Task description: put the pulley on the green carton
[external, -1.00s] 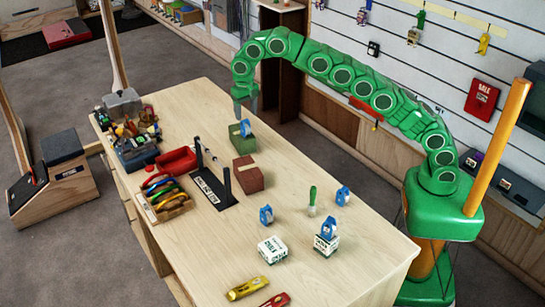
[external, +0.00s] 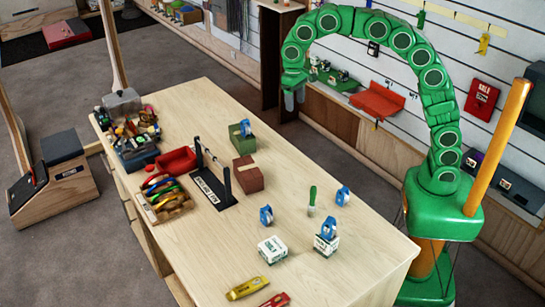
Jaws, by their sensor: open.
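A green carton (external: 243,145) stands on the wooden table near its far edge. A blue pulley (external: 246,127) stands upright on top of it, apart from my gripper. My gripper (external: 294,104) is open and empty, pointing down, raised to the right of the carton and beyond the table's far edge. Other blue pulleys show: one on the table (external: 266,215), one farther right on the table (external: 343,195), and one on top of a white chalk box (external: 328,230).
A red-brown carton (external: 248,178) stands just in front of the green carton. A black stand with a bar (external: 212,185), a tray of carabiners (external: 165,200) and a red bin (external: 176,161) are to the left. A green-handled brush (external: 312,200) stands near another white chalk box (external: 272,250).

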